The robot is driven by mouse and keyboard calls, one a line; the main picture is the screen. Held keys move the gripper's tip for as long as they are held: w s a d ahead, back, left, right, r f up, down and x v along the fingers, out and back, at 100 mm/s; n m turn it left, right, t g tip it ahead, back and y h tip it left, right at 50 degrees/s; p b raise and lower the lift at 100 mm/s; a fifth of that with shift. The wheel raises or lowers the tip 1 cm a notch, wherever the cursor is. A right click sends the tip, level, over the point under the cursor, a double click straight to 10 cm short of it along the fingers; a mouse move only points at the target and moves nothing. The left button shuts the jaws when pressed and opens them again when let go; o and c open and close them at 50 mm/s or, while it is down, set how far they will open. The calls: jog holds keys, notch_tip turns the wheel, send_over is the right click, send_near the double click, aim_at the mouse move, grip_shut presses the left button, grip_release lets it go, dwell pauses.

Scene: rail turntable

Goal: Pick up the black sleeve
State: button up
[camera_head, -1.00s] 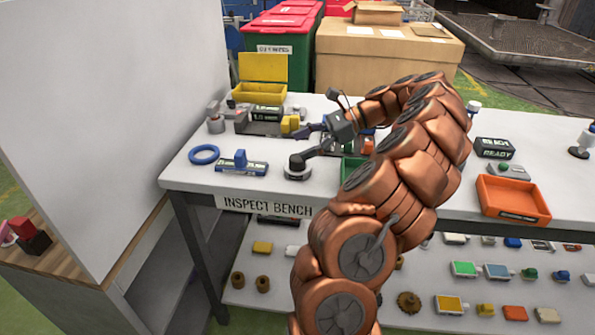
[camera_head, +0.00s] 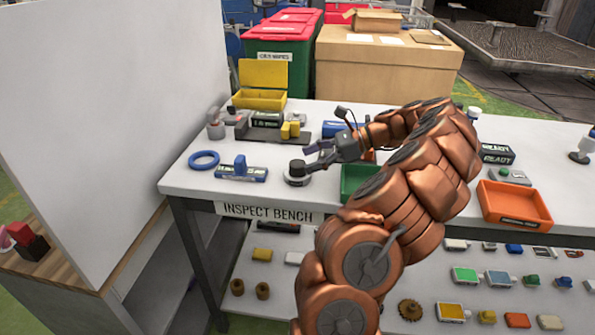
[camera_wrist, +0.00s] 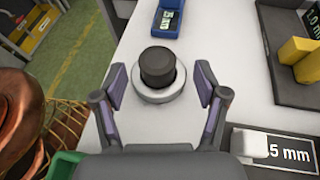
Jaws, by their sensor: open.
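The black sleeve (camera_wrist: 158,66) stands upright on a round pale base (camera_wrist: 158,94) on the white bench top. In the head view the sleeve (camera_head: 297,167) is near the bench's front edge, above the INSPECT BENCH sign. My gripper (camera_wrist: 160,88) is open, with one purple-padded finger on each side of the sleeve and base in the wrist picture. In the head view my gripper (camera_head: 308,157) is just to the right of the sleeve. I cannot tell whether a finger touches it.
A blue gauge block (camera_head: 240,171) and a blue ring (camera_head: 204,160) lie left of the sleeve. A dark fixture with yellow blocks (camera_head: 290,130) stands behind. A green tray (camera_head: 358,180) is right, partly behind my arm. An orange tray (camera_head: 513,203) is farther right.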

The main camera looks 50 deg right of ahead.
aim_at(297, 163)
jog(key=x, duration=0.3)
jog(key=shift+s+a+r, duration=0.1)
jog(key=shift+a+r, duration=0.15)
jog(key=shift+w+a+f, duration=0.3)
jog(key=shift+w, duration=0.05)
grip_shut()
